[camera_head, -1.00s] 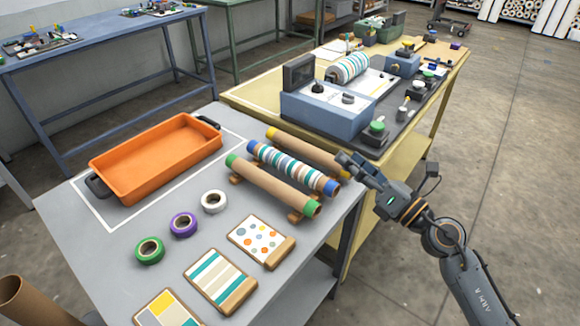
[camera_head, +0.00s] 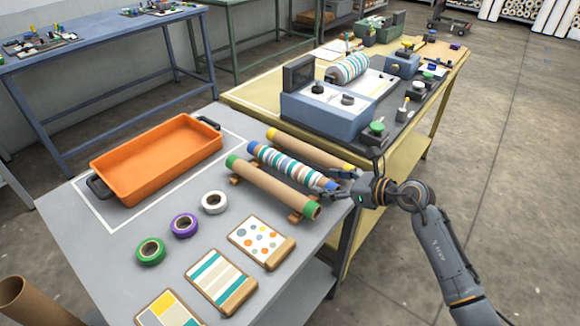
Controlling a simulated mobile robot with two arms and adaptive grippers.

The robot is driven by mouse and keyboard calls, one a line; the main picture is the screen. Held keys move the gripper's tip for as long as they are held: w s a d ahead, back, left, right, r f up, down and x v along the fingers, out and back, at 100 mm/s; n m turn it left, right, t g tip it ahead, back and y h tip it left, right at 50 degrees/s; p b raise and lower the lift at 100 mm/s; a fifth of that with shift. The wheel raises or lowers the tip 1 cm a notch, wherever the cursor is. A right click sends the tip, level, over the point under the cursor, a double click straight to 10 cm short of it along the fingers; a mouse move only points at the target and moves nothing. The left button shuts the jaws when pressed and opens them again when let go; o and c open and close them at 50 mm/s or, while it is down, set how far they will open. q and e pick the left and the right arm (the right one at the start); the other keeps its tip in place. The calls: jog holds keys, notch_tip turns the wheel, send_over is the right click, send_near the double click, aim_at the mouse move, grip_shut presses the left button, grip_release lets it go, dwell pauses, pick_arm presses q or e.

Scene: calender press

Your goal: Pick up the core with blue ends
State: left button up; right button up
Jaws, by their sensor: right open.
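The core with blue ends (camera_head: 290,166) carries a striped teal, white and brown wrap. It lies in the middle of a wooden rack on the grey table, between a plain core with green ends (camera_head: 270,187) and a plain core with yellow ends (camera_head: 305,150). My right gripper (camera_head: 338,182) is open at the near right blue end of the striped core. Its fingers seem to lie about that end; whether they touch it cannot be told. My left gripper is not in view.
An orange tray (camera_head: 158,160) with dark handles stands at the table's back left. Green (camera_head: 151,251), purple (camera_head: 184,226) and white (camera_head: 214,202) tape rolls and patterned cards (camera_head: 260,242) lie in front. A press machine (camera_head: 328,112) stands on the yellow table behind.

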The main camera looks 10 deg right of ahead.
aim_at(313, 179)
jog(key=shift+p+x, duration=0.35)
jog(key=shift+x, duration=2.4)
jog(key=shift+r, duration=0.1)
jog(key=c, duration=1.2)
jog(key=shift+c, duration=0.3)
jog(key=shift+r, duration=0.1)
